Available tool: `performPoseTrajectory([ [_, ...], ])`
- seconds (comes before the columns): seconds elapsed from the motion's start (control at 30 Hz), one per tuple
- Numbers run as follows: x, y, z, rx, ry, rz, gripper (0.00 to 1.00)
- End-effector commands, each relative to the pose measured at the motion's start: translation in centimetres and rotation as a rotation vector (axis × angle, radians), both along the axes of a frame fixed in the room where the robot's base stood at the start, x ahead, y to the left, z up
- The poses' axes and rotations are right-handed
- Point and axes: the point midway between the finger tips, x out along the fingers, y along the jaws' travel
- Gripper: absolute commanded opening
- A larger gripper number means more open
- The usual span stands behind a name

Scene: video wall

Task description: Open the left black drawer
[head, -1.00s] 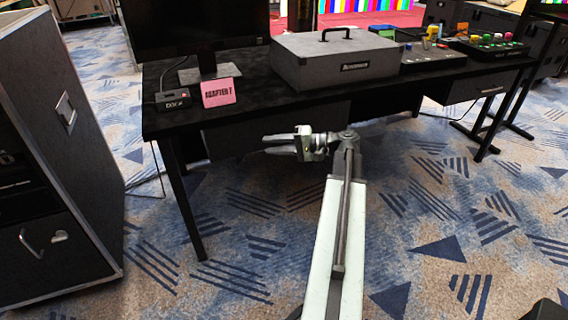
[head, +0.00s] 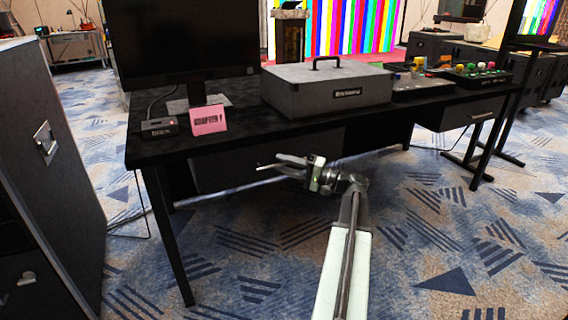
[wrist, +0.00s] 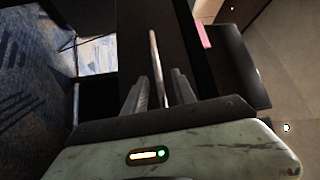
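The left black drawer (head: 230,168) is under the left half of the black desk, and its dark front is partly hidden behind my gripper. My gripper (head: 268,163) is in front of the drawer, with its fingers pointing left and apart. In the wrist view the two grey fingers (wrist: 159,92) are open. A thin light bar (wrist: 154,55), which looks like the drawer handle, stands between them. I cannot tell whether either finger touches it. A dark surface (wrist: 185,45) lies behind the bar. The drawer looks shut.
The black desk (head: 150,148) carries a monitor (head: 185,50), a pink sign (head: 208,120), a grey case (head: 325,90) and control panels. A dark cabinet (head: 50,190) stands close on the left. Another drawer (head: 465,114) is at the right. Patterned carpet is clear in front.

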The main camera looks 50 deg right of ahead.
Motion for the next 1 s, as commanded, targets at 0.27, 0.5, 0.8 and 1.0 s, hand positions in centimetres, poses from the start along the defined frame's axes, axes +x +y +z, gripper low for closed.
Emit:
performPoseTrajectory([
  [0.27, 0.48, 0.2, 0.03, 0.0, 0.0, 0.0, 0.32],
  [0.5, 0.43, 0.16, 0.03, 0.0, 0.001, -0.001, 0.0],
  [0.8, 0.39, 0.12, 0.01, -0.001, 0.0, -0.001, 0.0],
  [1.0, 0.36, 0.1, 0.01, -0.001, 0.0, -0.002, 0.0],
])
